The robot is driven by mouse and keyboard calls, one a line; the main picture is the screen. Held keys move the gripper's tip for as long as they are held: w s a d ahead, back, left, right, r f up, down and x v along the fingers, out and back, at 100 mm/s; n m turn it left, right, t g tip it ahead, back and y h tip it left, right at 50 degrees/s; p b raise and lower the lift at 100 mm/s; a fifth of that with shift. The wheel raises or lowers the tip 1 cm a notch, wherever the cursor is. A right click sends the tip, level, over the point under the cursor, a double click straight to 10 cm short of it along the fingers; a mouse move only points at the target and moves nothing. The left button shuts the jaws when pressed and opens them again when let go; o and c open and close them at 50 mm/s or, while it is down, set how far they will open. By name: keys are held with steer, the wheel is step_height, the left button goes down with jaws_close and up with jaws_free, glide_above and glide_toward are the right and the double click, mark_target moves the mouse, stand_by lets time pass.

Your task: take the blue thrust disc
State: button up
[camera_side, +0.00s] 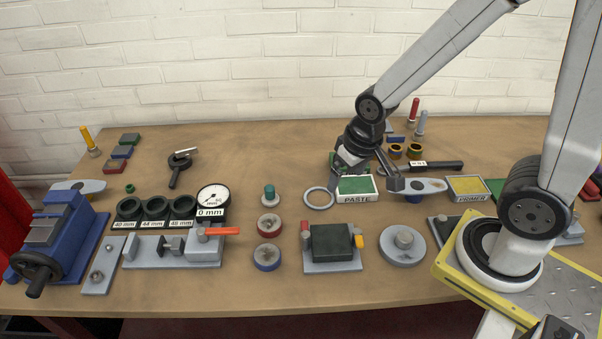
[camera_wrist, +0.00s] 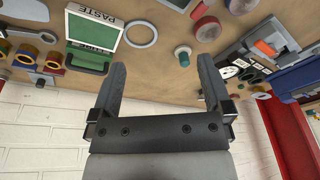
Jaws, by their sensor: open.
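The blue thrust disc (camera_side: 267,260) lies flat on the bench in the side view, with a blue rim and a grey, stained top. It lies just in front of a similar red-rimmed disc (camera_side: 268,224). In the wrist view a disc (camera_wrist: 242,4) that looks like the blue one is cut by the top edge, beyond the red-rimmed one (camera_wrist: 208,29). My gripper (camera_side: 366,180) is open above the green paste box (camera_side: 357,190), behind and to the right of the blue disc. In the wrist view nothing is between its fingers (camera_wrist: 160,66).
A grey ring (camera_side: 319,198) lies left of the paste box. A green-topped knob (camera_side: 270,193) stands behind the discs. A dark block on a grey base (camera_side: 332,248) is close right of the blue disc; a clamp fixture (camera_side: 180,250) is left. Bench front is clear.

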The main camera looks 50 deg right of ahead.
steer(key=w+a+f+m+g, duration=0.1)
steer(key=w+a+f+m, duration=0.2)
steer(key=w+a+m, duration=0.3)
steer(key=m+g, duration=0.1)
steer(key=m, duration=0.9)
glide_above(266, 254)
step_height(266, 254, down, 7)
steer(key=shift+d+r, duration=0.1)
steer(key=shift+d, duration=0.05)
steer(key=shift+f, duration=1.35)
steer(key=shift+f, duration=0.1)
steer(key=shift+f, duration=2.5)
jaws_close()
